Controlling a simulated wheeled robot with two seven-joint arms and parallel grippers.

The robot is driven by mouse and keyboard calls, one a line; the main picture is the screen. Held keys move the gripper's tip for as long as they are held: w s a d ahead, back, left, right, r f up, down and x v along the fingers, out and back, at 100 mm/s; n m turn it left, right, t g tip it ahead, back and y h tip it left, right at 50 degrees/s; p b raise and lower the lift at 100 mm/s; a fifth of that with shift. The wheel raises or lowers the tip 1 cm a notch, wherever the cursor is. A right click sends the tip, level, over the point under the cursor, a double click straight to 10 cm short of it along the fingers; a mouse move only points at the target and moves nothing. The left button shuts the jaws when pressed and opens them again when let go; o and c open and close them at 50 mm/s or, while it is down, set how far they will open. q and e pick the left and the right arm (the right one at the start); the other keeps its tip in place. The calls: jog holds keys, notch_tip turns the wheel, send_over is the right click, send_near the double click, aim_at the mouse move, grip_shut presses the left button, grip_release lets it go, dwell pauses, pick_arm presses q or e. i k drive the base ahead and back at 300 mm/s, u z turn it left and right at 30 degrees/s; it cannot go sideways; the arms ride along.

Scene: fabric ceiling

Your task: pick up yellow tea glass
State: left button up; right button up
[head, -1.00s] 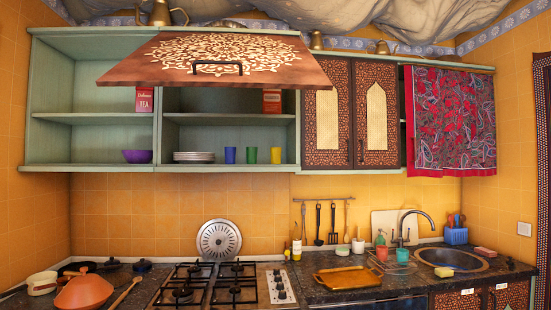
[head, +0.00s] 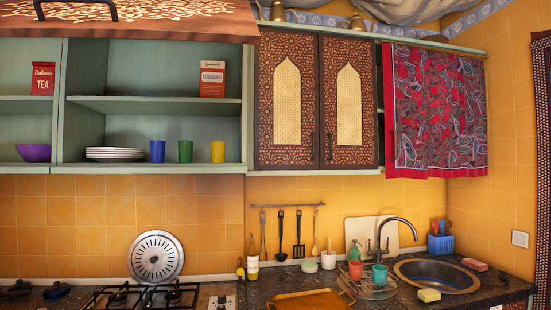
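The yellow tea glass (head: 218,152) stands upright on the lower shelf of the open green wall cabinet. It is the rightmost of three glasses in a row. A green glass (head: 185,151) and a blue glass (head: 157,151) stand to its left, with small gaps between them. Neither of my grippers shows in the head view.
A stack of white plates (head: 115,154) and a purple bowl (head: 34,153) share the lower shelf. The raised patterned cabinet door (head: 150,14) hangs above the opening. A closed patterned cabinet (head: 316,100) adjoins on the right. The stove (head: 140,298) and counter lie below.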

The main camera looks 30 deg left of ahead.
aim_at(218, 147)
jog(key=u, duration=0.1)
jog(key=i, duration=1.75)
jog(key=u, duration=0.55)
